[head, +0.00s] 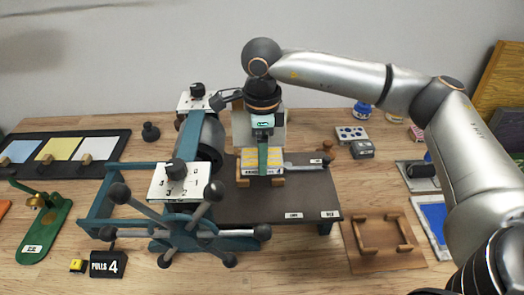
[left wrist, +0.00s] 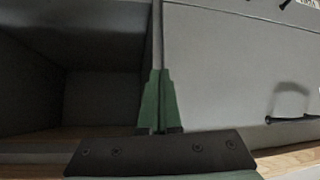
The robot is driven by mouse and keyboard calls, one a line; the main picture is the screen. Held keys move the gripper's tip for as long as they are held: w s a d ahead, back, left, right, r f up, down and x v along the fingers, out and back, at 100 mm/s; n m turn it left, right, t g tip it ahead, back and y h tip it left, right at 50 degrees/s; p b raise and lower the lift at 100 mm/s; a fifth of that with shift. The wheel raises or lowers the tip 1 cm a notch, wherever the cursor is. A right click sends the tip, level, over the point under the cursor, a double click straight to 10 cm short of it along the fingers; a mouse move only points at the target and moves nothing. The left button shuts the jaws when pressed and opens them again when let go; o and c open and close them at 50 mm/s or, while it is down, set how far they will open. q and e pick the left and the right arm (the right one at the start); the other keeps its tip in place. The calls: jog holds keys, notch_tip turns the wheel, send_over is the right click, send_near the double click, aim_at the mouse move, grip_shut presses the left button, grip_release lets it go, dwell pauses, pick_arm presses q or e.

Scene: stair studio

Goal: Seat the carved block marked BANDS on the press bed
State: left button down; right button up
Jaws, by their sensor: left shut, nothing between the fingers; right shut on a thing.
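The carved block marked BANDS (head: 249,171) has a yellow and white striped top and a label on its near side. It is over the dark press bed (head: 300,195), with small wooden pieces (head: 243,182) showing at its near corners. My right gripper (head: 263,171) comes down from above and is shut on the block. Its green fingers hide the block's middle, and I cannot tell whether the block rests fully down. My left gripper (left wrist: 160,76) is shut and empty in the left wrist view, in front of grey cabinet-like panels; it is not in the head view.
The press roller (head: 205,140) and spoked wheel (head: 190,232) stand left of the block. A wooden frame (head: 360,262) lies right of the bed. Beyond are a board with coloured sheets (head: 60,149), a PULLS 4 counter (head: 108,264) and a blue tray (head: 433,215).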

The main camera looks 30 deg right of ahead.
jog(key=shift+f+b, duration=0.95)
jog(key=shift+f, duration=0.25)
dwell(0.6)
jog(key=o, duration=1.3)
jog(key=shift+o, duration=0.2)
jog(key=shift+r, duration=0.15)
jog(key=shift+r+p, duration=2.6)
jog(key=shift+r, duration=1.3)
jog(key=shift+s+f, duration=0.1)
